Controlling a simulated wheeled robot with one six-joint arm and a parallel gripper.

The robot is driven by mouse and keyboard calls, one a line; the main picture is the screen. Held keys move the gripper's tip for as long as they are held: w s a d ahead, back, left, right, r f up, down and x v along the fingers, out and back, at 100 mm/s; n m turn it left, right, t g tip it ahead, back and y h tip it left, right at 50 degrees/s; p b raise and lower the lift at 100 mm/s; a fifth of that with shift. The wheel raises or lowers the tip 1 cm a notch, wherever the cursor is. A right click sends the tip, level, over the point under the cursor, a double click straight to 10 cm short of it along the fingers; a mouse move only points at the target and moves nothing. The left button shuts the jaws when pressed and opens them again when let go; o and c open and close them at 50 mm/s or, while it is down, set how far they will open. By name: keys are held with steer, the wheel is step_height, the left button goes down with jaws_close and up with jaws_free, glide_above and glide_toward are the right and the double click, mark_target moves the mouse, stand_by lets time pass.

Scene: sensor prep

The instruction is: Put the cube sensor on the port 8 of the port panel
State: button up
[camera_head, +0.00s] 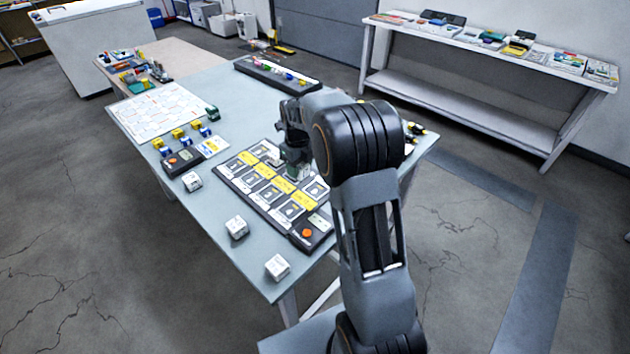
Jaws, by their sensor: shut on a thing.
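The port panel (228,172) is a dark board on the table with two rows of pale square ports, yellow labels between them and an orange button at its near end. My gripper (298,170) points down over the panel's far right side. It is shut on a small pale thing, probably a cube sensor, mostly hidden by the jaws and arm. I cannot tell whether it touches the panel. The port numbers are too small to read. Three white cubes stand on the table left of the panel: one far (192,181), one middle (237,227), one near (277,267).
A small dark box with an orange button (181,161) and several yellow and blue pieces (178,133) stand to the left. A white grid sheet (158,112) and a dark rack (277,73) lie farther back. My arm hides the table's right part.

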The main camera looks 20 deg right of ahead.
glide_above(316, 190)
step_height(316, 190, down, 6)
steer(key=shift+s+a, duration=0.1)
steer(key=shift+f, duration=1.65)
steer(key=shift+f, duration=0.1)
steer(key=shift+f, duration=0.15)
steer(key=o, duration=0.9)
steer(key=shift+o, duration=0.2)
